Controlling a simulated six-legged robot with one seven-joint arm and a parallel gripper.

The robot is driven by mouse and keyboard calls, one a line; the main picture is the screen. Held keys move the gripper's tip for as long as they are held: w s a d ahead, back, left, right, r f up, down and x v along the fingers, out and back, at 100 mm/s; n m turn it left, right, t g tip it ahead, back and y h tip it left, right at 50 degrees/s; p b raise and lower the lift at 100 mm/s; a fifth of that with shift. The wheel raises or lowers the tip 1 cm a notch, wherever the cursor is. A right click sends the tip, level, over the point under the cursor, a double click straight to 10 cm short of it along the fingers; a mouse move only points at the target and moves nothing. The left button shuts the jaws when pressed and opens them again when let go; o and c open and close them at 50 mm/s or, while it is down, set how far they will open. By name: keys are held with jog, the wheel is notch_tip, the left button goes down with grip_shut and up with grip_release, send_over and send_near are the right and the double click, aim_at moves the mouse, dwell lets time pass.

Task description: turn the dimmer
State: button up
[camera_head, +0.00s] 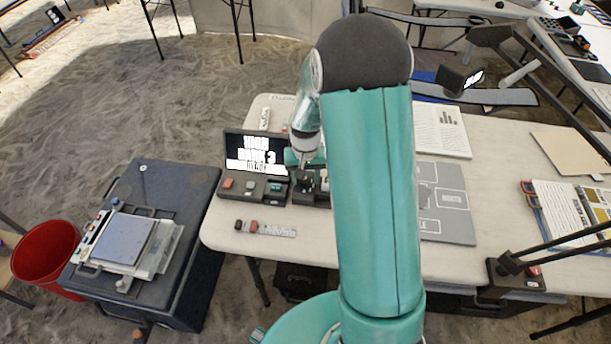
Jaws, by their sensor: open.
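A dark control console (258,166) stands on the pale table, with a lit screen of white text and coloured buttons along its front. A small dark box (305,197) sits just right of it, partly hidden behind my arm. It may carry the dimmer, but I cannot make out a knob. My gripper (306,180) points down right over this box. Its fingers are small and partly hidden, and they look open with nothing held. I cannot tell whether they touch the box or stand around a knob.
A ruler-like strip (275,231) with dark and red pieces lies at the table's front. A grey panel (447,203) and a printed sheet (443,128) lie right of my arm. A dark lamp (461,80) overhangs the right. A dark case (170,192) and red bucket (47,256) stand left.

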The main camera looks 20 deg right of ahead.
jog(key=shift+w, duration=0.1)
jog(key=c, duration=1)
